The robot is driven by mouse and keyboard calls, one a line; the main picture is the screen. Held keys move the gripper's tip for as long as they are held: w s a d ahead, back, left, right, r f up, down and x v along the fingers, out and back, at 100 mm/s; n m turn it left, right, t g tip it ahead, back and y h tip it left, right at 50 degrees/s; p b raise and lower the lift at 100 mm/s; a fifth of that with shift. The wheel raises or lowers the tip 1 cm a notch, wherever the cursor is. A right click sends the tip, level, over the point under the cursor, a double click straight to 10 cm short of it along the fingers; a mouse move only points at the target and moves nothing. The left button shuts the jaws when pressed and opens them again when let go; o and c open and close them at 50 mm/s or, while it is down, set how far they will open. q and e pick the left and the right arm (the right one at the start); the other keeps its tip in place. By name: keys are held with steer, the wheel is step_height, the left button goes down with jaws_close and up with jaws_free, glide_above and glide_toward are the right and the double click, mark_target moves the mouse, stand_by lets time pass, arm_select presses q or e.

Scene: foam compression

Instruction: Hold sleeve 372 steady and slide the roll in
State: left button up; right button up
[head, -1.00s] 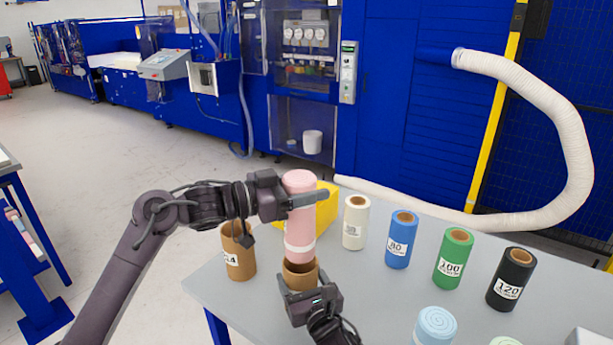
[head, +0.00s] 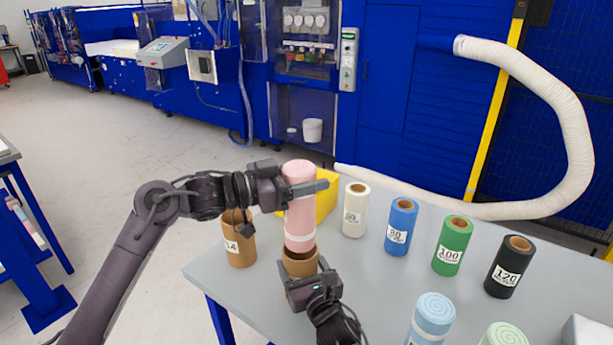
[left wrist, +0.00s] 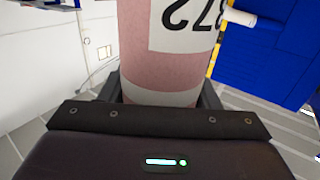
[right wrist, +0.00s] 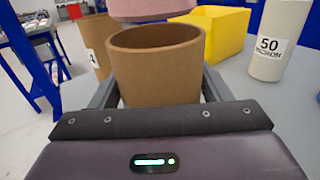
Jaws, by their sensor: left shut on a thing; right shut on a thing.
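A pink roll (head: 299,212) stands upright in my left gripper (head: 306,189), which is shut around its upper part. Its white label, reading 372 upside down, fills the top of the left wrist view (left wrist: 187,22). Below it, an open brown sleeve (head: 300,265) stands upright on the table. My right gripper (head: 303,279) is shut on the sleeve from the near side. In the right wrist view the sleeve (right wrist: 155,75) shows an open, empty-looking mouth, with the roll's lower end (right wrist: 150,9) above the far rim. Exact alignment is hard to tell.
Another brown sleeve (head: 240,245) stands left on the grey table (head: 375,290), near its edge. A yellow bin (head: 327,203) is behind the roll. White (head: 356,212), blue (head: 400,228), green (head: 451,247) and black (head: 509,268) labelled cylinders stand to the right. Pale foam rolls (head: 431,318) are in front.

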mark_target(307, 229)
arm_select(q)
steer(key=shift+f, duration=0.15)
steer(key=shift+f, duration=1.15)
steer(key=shift+f, duration=0.35)
steer(key=shift+f, duration=0.3)
steer(key=shift+f, duration=0.15)
steer(key=shift+f, duration=1.85)
steer(key=shift+f, duration=0.25)
steer(key=shift+f, duration=1.7)
steer(key=shift+f, duration=0.5)
